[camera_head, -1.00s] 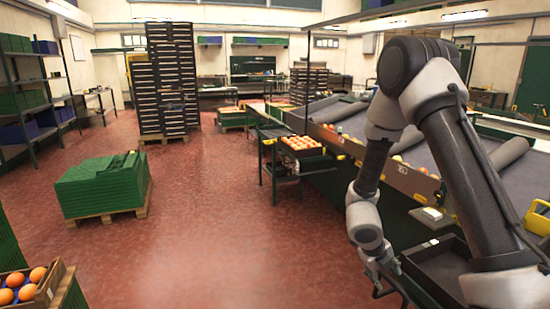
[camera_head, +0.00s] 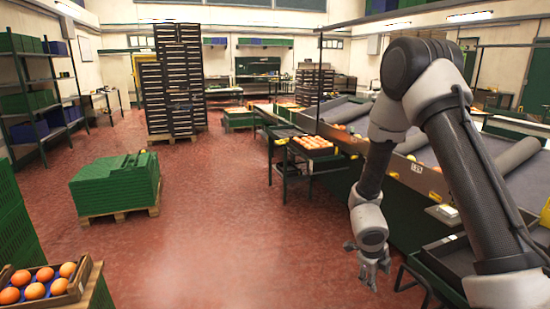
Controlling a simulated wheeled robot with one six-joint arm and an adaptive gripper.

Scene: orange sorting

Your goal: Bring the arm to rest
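My arm reaches in from the right side and bends down at the elbow. My gripper (camera_head: 375,274) hangs low, pointing down, at the left edge of the sorting table (camera_head: 405,222). It holds nothing that I can see. Its fingers look spread apart, though they are small in this view. An empty dark tray (camera_head: 452,262) lies right of my gripper, partly hidden by my arm.
A crate of oranges (camera_head: 82,284) stands at the lower left. Another tray of oranges (camera_head: 312,152) sits on a stand beside the sorting table. A green crate stack (camera_head: 115,188) on a pallet stands at left. The red floor (camera_head: 215,220) between is clear.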

